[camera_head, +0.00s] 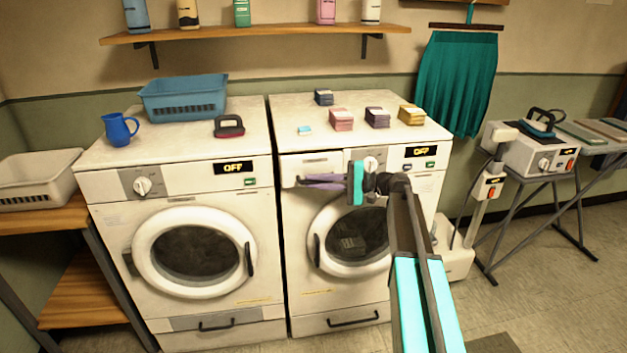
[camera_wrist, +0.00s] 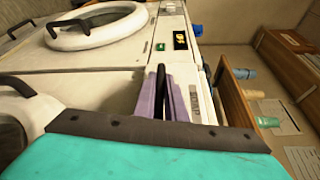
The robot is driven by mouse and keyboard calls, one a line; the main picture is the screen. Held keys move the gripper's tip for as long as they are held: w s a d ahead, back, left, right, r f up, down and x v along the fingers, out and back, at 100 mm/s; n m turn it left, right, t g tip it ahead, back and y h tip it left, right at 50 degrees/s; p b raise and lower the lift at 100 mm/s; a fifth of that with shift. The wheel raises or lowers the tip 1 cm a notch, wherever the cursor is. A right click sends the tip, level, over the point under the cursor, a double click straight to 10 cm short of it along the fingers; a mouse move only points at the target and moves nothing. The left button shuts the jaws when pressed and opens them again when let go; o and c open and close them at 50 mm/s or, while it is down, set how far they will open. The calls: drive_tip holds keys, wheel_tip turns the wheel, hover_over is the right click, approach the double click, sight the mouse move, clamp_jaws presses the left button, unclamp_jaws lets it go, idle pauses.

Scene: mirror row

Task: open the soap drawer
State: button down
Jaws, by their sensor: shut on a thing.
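The soap drawer (camera_head: 311,161) is at the upper left of the right-hand washer (camera_head: 289,225). In the wrist view, a pale drawer front (camera_wrist: 198,100) with a grey label lies beside my fingers. My gripper (camera_head: 303,181) reaches in from the right, with its purple fingers across the drawer's lower front. In the wrist view, my gripper (camera_wrist: 162,78) is shut on the dark drawer handle (camera_wrist: 160,90), a bar between the two fingers. The drawer looks about flush with the panel. The fingers partly hide the handle in the head view.
The washer's dial (camera_head: 371,164) is right beside my wrist. The round door (camera_head: 350,235) below is shut. Both washer displays read OFF.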

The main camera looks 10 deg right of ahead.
drive_tip(key=s, duration=1.4)
drive_tip(key=c, duration=1.8)
unclamp_jaws()
drive_tip(key=shift+d, duration=0.2)
drive_tip(key=b+v, duration=0.1)
drive_tip(key=v, duration=1.2)
drive_tip(key=shift+s+d+b, duration=0.1)
drive_tip(key=shift+d+b, duration=0.1)
drive_tip(key=shift+b, duration=0.2)
